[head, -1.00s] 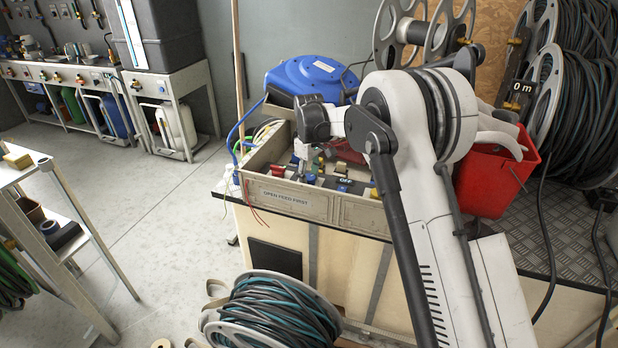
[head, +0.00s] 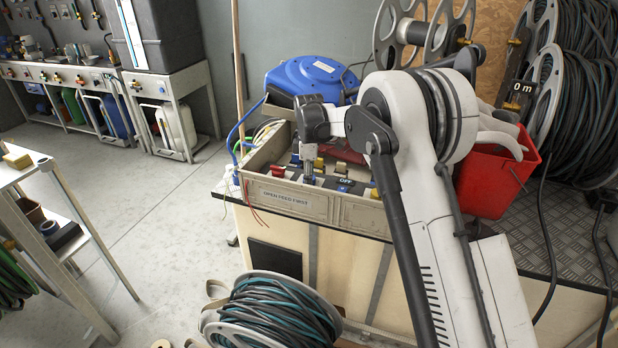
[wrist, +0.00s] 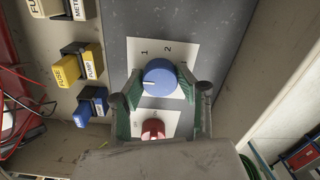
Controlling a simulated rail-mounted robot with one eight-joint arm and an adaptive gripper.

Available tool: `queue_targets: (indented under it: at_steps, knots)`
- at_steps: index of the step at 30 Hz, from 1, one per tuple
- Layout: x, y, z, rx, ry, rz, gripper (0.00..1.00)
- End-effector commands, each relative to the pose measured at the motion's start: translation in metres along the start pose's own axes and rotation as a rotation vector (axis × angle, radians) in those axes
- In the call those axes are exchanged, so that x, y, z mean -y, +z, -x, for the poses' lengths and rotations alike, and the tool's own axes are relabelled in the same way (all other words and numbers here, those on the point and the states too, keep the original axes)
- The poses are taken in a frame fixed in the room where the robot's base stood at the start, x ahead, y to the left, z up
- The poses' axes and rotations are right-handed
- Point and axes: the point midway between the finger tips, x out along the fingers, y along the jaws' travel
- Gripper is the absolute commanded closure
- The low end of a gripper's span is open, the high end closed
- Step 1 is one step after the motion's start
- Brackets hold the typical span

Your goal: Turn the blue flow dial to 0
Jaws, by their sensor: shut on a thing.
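The blue flow dial (wrist: 160,75) is a round knob on a white card (wrist: 147,48) with the numbers 1 and 2 printed on it. Its white pointer mark faces left in the wrist view, below the 1. No 0 can be read; the left finger covers part of the card there. My gripper (wrist: 160,86) is shut on the dial, with one green-padded finger on each side. In the head view my gripper (head: 309,168) points straight down into the panel box, and the dial is mostly hidden beneath it.
A red knob (wrist: 153,129) sits close below the dial. Yellow (wrist: 66,74) and blue (wrist: 84,111) labelled switches lie to the left. The box's front wall (head: 290,198) reads "OPEN FEED FIRST". A blue hose reel (head: 312,78) stands behind, and a red bucket (head: 490,180) is to the right.

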Motion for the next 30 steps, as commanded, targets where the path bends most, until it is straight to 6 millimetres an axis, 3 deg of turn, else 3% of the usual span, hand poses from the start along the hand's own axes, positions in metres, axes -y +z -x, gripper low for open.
queue_targets:
  at_steps: [12, 13, 16, 25, 30]
  knots:
    - [0.0, 0.0, 0.0, 0.0, 0.001, 0.007, 0.94]
    - [0.0, 0.0, 0.0, 0.0, 0.001, 0.006, 0.63]
    - [0.0, 0.0, 0.0, 0.0, 0.0, 0.006, 0.5]
    - [0.0, 0.0, 0.002, 0.0, 0.0, 0.006, 0.49]
    - [0.0, 0.0, 0.018, 0.0, 0.0, 0.006, 0.49]
